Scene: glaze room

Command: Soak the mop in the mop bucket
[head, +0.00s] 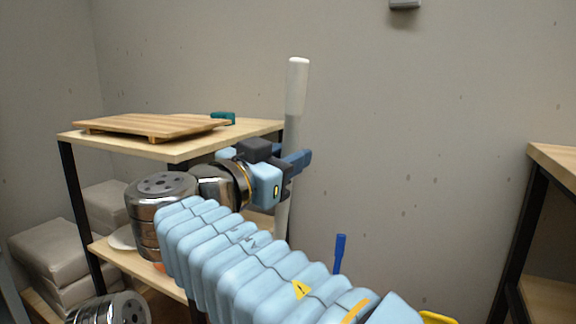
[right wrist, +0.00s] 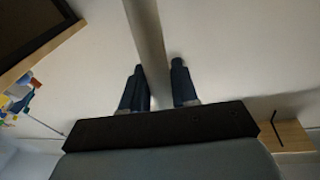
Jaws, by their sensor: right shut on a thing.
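The mop's handle is a pale pole (head: 298,88), white at the top and grey below, standing nearly upright. My right gripper (head: 294,161) is shut around it, well below its top end. In the right wrist view the pole (right wrist: 147,35) runs between the two dark blue fingers (right wrist: 159,88). The mop's head is hidden behind my right arm. A yellow edge (head: 438,318), perhaps of the mop bucket, shows at the bottom of the head view, largely cut off. My left gripper is not in view.
A wooden shelf unit (head: 180,150) stands behind my right arm, with a slatted board (head: 150,125) and a small teal object (head: 223,117) on top. A blue upright handle (head: 340,253) stands right of the pole. Another shelf unit (head: 553,160) is at far right. Bare wall lies between.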

